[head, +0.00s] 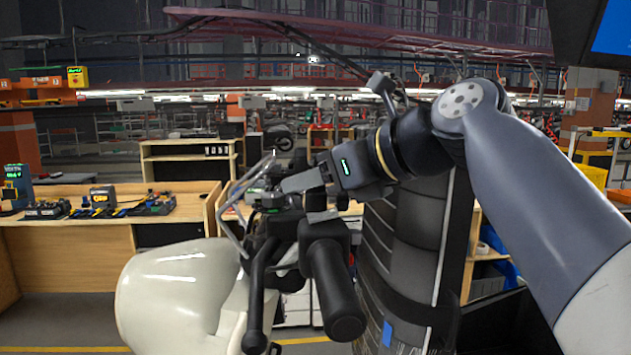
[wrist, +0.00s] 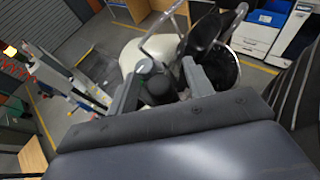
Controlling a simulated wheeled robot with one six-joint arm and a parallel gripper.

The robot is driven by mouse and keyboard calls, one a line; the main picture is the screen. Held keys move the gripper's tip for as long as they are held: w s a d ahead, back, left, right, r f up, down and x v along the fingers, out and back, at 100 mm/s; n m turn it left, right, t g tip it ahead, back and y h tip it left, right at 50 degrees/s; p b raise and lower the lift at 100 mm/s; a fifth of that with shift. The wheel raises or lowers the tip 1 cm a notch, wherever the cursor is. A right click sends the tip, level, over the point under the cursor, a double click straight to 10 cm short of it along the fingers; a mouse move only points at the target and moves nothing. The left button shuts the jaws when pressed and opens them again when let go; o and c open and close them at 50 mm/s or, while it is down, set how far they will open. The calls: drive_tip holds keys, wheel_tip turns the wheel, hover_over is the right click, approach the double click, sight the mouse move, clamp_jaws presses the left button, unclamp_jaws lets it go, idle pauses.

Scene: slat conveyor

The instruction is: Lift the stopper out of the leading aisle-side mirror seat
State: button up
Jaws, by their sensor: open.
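A handlebar with a black grip (head: 332,285) and a black lever (head: 257,300) stands in front of me beside a cream-white body shell (head: 175,295). My gripper (head: 293,198) is over the handlebar's clamp area. In the wrist view my gripper (wrist: 161,69) is open, with its two grey fingers apart. A small grey-green round cap (wrist: 145,66), which looks like the stopper, shows between the fingers, nearer the left one. A dark rounded part (wrist: 158,88) lies just below it. I cannot tell whether either finger touches the cap. The mirror seat under it is hidden.
A bent metal bar (head: 238,215) rises close to my gripper; it also shows in the wrist view (wrist: 165,25). A wooden bench (head: 75,250) with tools is at the left, well back.

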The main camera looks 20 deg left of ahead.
drive_tip(key=shift+s, duration=0.1)
drive_tip(key=shift+c, duration=0.2)
drive_tip(key=c, duration=1)
drive_tip(key=shift+r, duration=0.1)
wheel_tip(320, 180, up, 8)
drive_tip(key=shift+f+p, duration=0.1)
drive_tip(key=shift+p, duration=1.05)
drive_tip(key=shift+r, duration=0.95)
